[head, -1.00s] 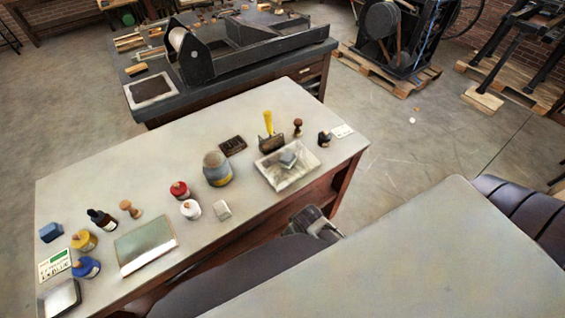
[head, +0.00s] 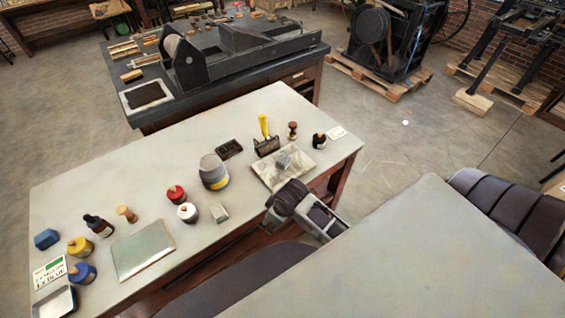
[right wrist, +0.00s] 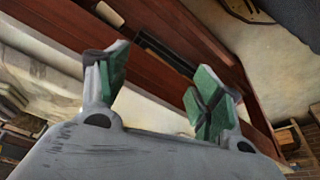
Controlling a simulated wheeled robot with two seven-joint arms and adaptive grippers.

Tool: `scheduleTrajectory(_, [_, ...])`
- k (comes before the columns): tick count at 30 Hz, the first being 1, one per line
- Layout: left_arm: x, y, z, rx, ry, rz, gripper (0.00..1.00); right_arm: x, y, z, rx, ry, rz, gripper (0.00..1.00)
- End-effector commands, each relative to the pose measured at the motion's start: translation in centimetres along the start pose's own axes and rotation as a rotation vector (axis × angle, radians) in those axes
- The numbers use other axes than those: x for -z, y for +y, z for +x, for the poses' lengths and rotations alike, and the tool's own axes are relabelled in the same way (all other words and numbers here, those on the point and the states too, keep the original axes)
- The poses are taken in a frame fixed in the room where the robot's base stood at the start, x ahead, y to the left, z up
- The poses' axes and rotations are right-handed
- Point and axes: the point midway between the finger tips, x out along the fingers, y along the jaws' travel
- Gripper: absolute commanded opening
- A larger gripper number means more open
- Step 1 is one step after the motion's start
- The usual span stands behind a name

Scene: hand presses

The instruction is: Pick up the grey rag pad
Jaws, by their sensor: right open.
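A small pale grey block (head: 219,213), which looks like the rag pad, lies on the light-topped table (head: 170,165) near its front edge, right of the white-labelled jar. A second, blue-grey pad (head: 284,160) rests on a pale tray (head: 265,178) farther right; I cannot tell for certain which is the rag pad. My right gripper (head: 285,200) is at the table's front edge, just in front of the tray and right of the grey block, touching neither pad visibly. In the right wrist view its green-padded fingers (right wrist: 164,84) are spread and empty. My left gripper is not visible.
A yellow-handled roller (head: 265,138) stands behind the tray. A glass-like slab (head: 143,250) lies left. Red-brown woodwork (right wrist: 150,42) fills much of the wrist view.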

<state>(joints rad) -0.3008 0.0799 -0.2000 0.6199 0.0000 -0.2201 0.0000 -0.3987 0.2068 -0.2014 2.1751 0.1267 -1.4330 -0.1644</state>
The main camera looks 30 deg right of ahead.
Motion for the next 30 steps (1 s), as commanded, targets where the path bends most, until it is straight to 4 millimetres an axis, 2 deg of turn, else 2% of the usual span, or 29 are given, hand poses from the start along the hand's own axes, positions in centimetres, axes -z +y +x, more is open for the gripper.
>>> scheduleTrajectory(18, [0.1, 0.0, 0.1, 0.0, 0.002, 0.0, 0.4, 6.2, 0.1, -0.8, 0.076, 0.02, -0.443, 0.66])
scheduleTrajectory(30, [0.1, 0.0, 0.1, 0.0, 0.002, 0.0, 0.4, 9.6, 2.3, -1.7, 0.113, -0.008, -0.788, 0.66])
